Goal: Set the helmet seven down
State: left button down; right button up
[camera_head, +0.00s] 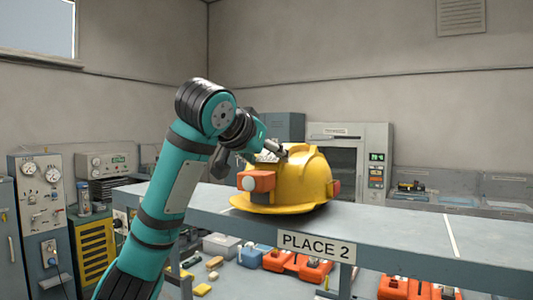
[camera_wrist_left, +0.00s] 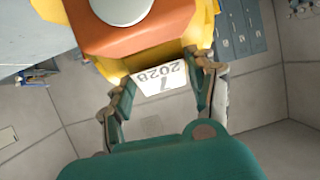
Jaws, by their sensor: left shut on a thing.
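The yellow helmet (camera_head: 303,178) has an orange box with a round pale lamp (camera_head: 250,183) on its front. My right gripper is not in view.
The long grey bench (camera_head: 400,232) carries a PLACE 2 sign (camera_head: 316,246) and white dividing lines. Its top is bare to the right of the helmet. Orange cases (camera_head: 297,265) and small boxes lie below. A cabinet with gauges (camera_head: 40,200) stands left.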

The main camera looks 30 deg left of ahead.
pick_arm(q)
jog(key=shift+c, duration=2)
grip_release()
jog(key=shift+s+d+r, duration=0.1)
jog(key=shift+s+r, duration=0.1)
jog(key=shift+s, duration=0.3)
jog(key=b+v, duration=0.3)
jog(key=v, duration=0.8)
